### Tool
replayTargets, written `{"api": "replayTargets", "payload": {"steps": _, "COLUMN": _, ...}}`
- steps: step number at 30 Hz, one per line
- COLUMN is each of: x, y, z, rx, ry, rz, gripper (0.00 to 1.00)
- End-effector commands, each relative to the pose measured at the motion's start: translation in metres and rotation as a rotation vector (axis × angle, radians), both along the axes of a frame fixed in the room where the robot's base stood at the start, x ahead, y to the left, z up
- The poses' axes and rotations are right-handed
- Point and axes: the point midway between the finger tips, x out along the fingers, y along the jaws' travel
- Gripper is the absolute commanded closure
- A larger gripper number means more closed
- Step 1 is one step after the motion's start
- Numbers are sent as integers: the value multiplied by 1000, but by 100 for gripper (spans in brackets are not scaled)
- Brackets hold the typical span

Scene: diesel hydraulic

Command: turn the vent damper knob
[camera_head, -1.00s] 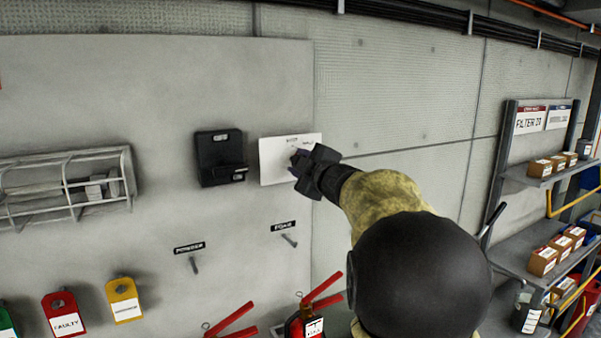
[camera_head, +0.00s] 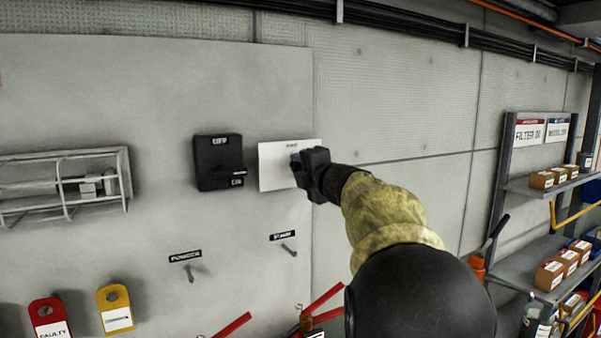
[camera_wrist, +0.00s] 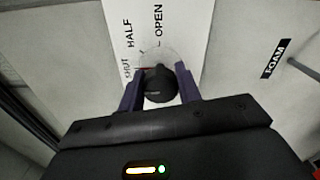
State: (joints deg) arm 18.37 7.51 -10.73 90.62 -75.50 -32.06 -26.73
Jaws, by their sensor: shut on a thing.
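The vent damper knob (camera_wrist: 159,84) is a round black knob on a white plate with the marks SHUT, HALF and OPEN, seen in the wrist view. A red pointer line by the knob lies toward the SHUT mark. My gripper (camera_wrist: 160,88) is shut on the knob, with one dark finger on each side of it. In the head view the white plate (camera_head: 275,170) is on the grey wall panel, and my gripper (camera_head: 300,172) is at its right part. The knob is hidden behind my gripper there.
A black box (camera_head: 218,160) is on the panel just left of the plate. Pegs labelled POWDER (camera_head: 188,270) and FOAM (camera_head: 288,248) stick out below. A wire rack (camera_head: 65,185) is at left, red and yellow tags at lower left. Shelves with boxes (camera_head: 550,270) stand at right.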

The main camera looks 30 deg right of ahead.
Motion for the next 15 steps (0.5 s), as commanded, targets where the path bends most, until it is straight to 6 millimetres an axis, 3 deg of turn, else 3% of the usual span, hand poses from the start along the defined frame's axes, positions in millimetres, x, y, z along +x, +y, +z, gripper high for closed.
{"api": "replayTargets", "payload": {"steps": 13, "x": 1, "y": 0, "z": -3, "rx": -15, "ry": 5, "rz": 1, "gripper": 89}}
{"api": "replayTargets", "payload": {"steps": 14, "x": 1, "y": 0, "z": -3, "rx": -15, "ry": 5, "rz": 1, "gripper": 62}}
{"api": "replayTargets", "payload": {"steps": 15, "x": 1, "y": 0, "z": -3, "rx": -14, "ry": 5, "rz": 1, "gripper": 54}}
